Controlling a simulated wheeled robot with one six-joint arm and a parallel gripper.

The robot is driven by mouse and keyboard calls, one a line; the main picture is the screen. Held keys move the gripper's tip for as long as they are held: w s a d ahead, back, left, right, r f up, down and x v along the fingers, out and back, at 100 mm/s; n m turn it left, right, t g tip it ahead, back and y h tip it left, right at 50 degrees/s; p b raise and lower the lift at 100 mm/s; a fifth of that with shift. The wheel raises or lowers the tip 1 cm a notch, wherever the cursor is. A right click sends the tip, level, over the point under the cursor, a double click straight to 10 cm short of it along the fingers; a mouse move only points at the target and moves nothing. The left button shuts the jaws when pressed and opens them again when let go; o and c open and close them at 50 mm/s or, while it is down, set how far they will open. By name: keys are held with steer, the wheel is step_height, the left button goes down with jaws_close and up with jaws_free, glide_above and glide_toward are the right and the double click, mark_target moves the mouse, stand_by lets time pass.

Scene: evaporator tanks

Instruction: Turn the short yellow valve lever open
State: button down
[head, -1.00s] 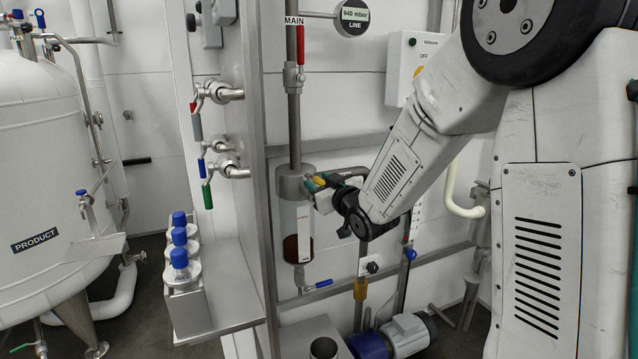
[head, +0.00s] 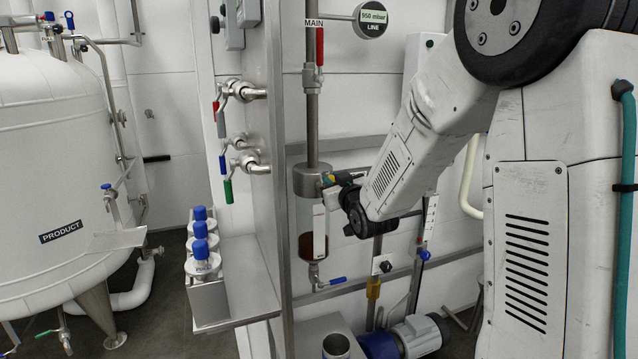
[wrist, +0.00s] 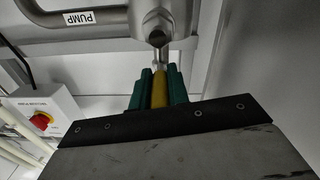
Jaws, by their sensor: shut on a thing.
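The short yellow valve lever (wrist: 159,92) hangs below a steel valve body (wrist: 155,22) in the wrist view. My gripper (wrist: 160,80) has its green fingers on both sides of the lever and is shut on it. In the head view my gripper (head: 328,181) is beside the top of the glass sight vessel (head: 305,215), with a small bit of yellow at its fingers. The lever's lower end and most of its valve are hidden there.
A pipe labelled PUMP (wrist: 80,18) and a switch box with a red knob (wrist: 41,121) are near the gripper. A red lever (head: 320,46) is on the MAIN pipe above. A steel shelf with blue-capped bottles (head: 203,262) stands left of the frame post.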

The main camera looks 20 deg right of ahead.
steer(key=c, duration=1.3)
jaws_free()
steer(key=shift+c, duration=0.2)
steer(key=s, duration=0.7)
steer(key=shift+s+a, duration=0.3)
steer(key=shift+s, duration=0.1)
